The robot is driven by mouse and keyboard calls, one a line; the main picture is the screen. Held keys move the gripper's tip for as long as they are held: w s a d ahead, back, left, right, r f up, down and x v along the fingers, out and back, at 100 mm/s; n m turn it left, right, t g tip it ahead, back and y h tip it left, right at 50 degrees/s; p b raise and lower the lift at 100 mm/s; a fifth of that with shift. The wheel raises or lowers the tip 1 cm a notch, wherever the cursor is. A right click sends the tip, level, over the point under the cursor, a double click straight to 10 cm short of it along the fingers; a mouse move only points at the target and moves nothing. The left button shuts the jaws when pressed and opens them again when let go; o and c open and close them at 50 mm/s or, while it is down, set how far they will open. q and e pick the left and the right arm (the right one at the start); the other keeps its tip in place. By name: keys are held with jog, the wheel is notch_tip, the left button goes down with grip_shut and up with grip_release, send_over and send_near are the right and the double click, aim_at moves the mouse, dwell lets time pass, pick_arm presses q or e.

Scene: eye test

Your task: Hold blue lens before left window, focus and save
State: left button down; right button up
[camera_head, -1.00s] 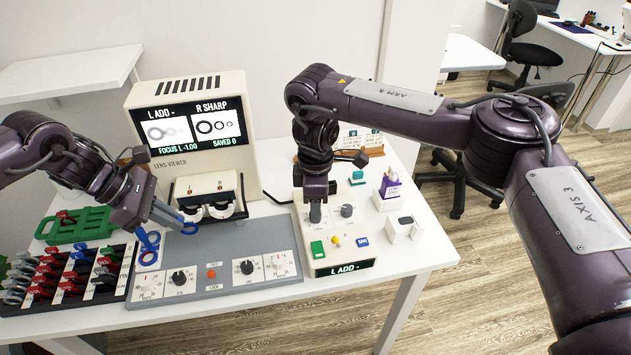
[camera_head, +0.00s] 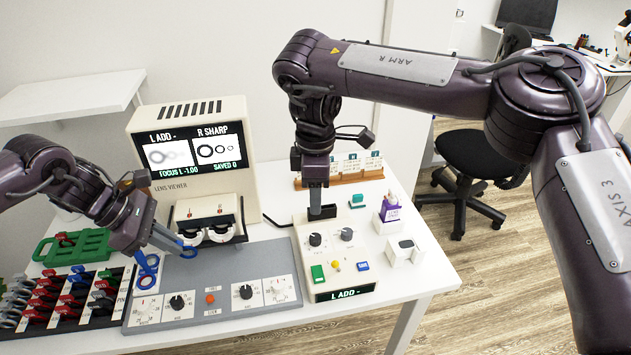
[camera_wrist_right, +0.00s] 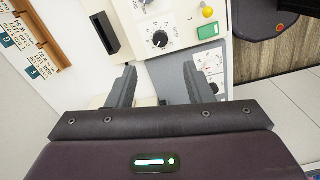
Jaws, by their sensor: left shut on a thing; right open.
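My left gripper (camera_head: 172,243) is shut on a blue lens (camera_head: 188,252) just before the left window of the lens viewer (camera_head: 188,235); its exact alignment is hard to tell. Blue rings (camera_head: 147,270) show below that gripper, by the rack's right end. The viewer screen (camera_head: 192,152) reads L ADD -, R SHARP, FOCUS L -1.00, SAVED 0. The control box (camera_head: 330,255) has a left knob (camera_head: 315,240), a right knob (camera_head: 346,234), green (camera_head: 318,273), yellow (camera_head: 337,266) and blue (camera_head: 362,266) buttons and a display reading L ADD -. My right gripper (camera_wrist_right: 158,82) is open and empty behind the left knob.
A grey panel (camera_head: 260,262) with dials and an orange button lies before the viewer. The lens rack (camera_head: 70,300) and a green tray (camera_head: 75,248) are at left. A purple-and-white bottle (camera_head: 390,210) and a white box (camera_head: 404,252) stand right of the control box. Cards stand behind.

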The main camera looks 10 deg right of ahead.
notch_tip(320, 180, up, 12)
send_over(315, 237)
jog(key=shift+w, duration=0.1)
jog(key=shift+f, duration=0.1)
dwell(1.5)
notch_tip(315, 237, down, 24)
jog(key=n, duration=0.9)
jog(key=c, duration=1)
